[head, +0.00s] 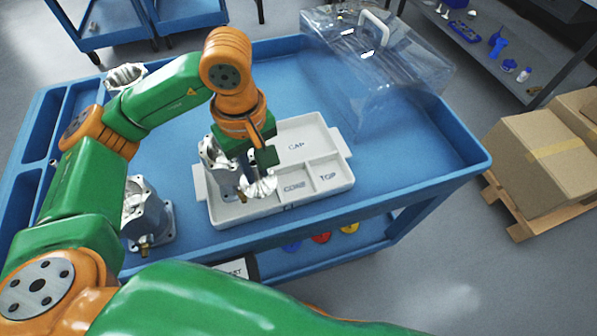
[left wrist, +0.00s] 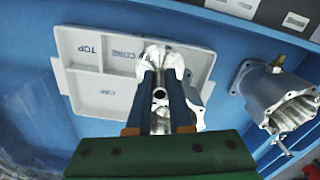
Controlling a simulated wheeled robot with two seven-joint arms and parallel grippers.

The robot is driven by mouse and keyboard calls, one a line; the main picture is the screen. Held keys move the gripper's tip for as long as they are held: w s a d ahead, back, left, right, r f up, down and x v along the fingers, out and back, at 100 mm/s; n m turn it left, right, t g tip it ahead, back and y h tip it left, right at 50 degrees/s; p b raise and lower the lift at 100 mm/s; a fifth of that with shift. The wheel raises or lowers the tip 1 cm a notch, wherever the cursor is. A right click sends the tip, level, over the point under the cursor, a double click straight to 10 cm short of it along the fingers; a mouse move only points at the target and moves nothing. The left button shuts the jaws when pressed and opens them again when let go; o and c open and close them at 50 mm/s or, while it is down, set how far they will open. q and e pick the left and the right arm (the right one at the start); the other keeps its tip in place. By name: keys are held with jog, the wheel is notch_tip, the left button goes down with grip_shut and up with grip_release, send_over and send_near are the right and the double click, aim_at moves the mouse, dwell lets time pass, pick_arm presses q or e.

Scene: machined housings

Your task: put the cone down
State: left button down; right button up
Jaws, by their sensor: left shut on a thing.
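My left gripper (head: 262,160) points down over the white tray (head: 341,180) and is shut on the cone, a shiny silver metal piece (head: 259,188). The cone is at the tray's front, just left of the compartment marked CONE (head: 293,188); I cannot tell whether it touches the tray. In the left wrist view the cone (left wrist: 156,58) shows between and beyond the fingertips. A grey metal housing (head: 222,180) stands in the tray's left part, right beside the gripper and partly hidden by it. My right gripper is not in view.
Another housing (head: 147,212) stands on the blue cart (head: 400,155) left of the tray, and a further one (head: 125,77) is at the back left. A clear box (head: 375,70) with a handle is at the back right. The CAP (head: 297,146) and TOP (head: 328,177) compartments look empty.

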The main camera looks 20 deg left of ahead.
pick_arm(q)
jog(key=w+d+f, duration=0.1)
jog(key=w+f, duration=0.1)
jog(key=w+d+f, duration=0.3)
jog(key=w+f, duration=0.1)
jog(key=shift+w+d+f, duration=0.25)
jog(key=shift+d+f, duration=0.05)
jog(key=shift+d, duration=0.1)
jog(key=f, duration=0.1)
jog(key=f+p, duration=0.1)
jog(key=f, duration=0.1)
jog(key=shift+w+d+f, duration=0.1)
jog(key=shift+w+f, duration=0.1)
jog(key=shift+f, duration=0.45)
jog(key=c, duration=0.8)
grip_release()
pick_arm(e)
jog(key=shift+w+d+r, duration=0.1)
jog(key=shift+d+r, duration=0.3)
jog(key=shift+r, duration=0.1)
pick_arm(q)
jog(key=shift+r, duration=0.1)
